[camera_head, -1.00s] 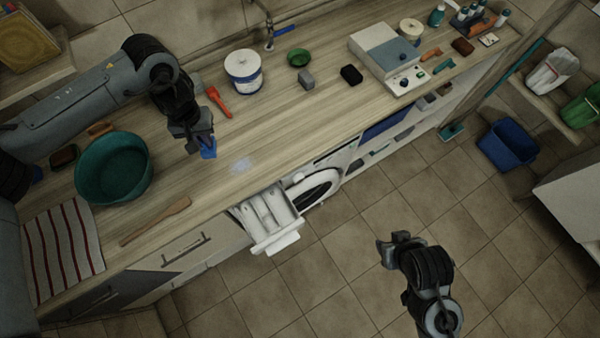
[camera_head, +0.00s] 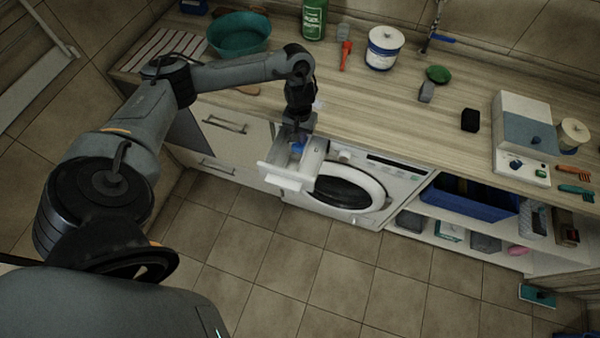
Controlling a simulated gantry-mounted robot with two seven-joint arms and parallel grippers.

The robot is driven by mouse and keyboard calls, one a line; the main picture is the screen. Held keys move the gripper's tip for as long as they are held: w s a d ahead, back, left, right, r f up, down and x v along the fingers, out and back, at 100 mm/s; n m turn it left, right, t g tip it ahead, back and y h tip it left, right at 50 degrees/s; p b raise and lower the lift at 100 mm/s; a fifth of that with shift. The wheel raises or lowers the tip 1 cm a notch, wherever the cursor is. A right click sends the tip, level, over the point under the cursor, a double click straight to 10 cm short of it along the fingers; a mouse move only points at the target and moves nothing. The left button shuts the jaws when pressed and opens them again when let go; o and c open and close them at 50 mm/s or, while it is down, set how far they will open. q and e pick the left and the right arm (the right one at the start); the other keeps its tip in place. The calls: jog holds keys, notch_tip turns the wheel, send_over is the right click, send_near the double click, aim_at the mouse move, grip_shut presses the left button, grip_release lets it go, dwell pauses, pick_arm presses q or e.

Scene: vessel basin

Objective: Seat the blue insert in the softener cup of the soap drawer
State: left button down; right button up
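The soap drawer (camera_head: 287,179) is pulled out from the top left of the white washing machine, below the counter edge. My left gripper (camera_head: 297,140) reaches down from the counter side over the drawer's inner end. It appears shut on the blue insert (camera_head: 297,148), a small blue piece that shows just under the fingers, at or just above a drawer compartment. I cannot tell whether the insert touches the cup, because the gripper and drawer walls hide its lower part. My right gripper is out of view.
The washing machine (camera_head: 388,187) has a round door below the drawer. On the counter stand a teal basin (camera_head: 239,42), a green bottle (camera_head: 314,18), a white tub (camera_head: 383,48), a grey block (camera_head: 427,92) and a black block (camera_head: 470,120). The floor in front is clear.

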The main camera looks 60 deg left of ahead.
pick_arm(q)
jog(key=shift+s+a+f, duration=0.25)
jog(key=shift+s+f, duration=0.2)
jog(key=shift+f, duration=0.05)
jog(key=shift+s+a+f, duration=0.2)
jog(key=shift+s+f, duration=0.2)
jog(key=shift+f, duration=0.1)
jog(key=shift+s+d+f+b, duration=0.15)
jog(key=shift+f+b, duration=0.2)
jog(key=shift+f, duration=1.55)
jog(key=shift+s+a+f+b, duration=0.15)
jog(key=shift+f+b, duration=0.25)
jog(key=shift+f, duration=1.45)
jog(key=shift+s+d+f+b, duration=0.1)
jog(key=shift+s+f+b, duration=0.2)
jog(key=shift+f, duration=1.6)
jog(key=shift+w, duration=0.1)
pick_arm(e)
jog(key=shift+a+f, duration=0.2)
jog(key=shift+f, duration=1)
pick_arm(q)
jog(key=shift+f, duration=0.1)
jog(key=c, duration=1.1)
grip_release()
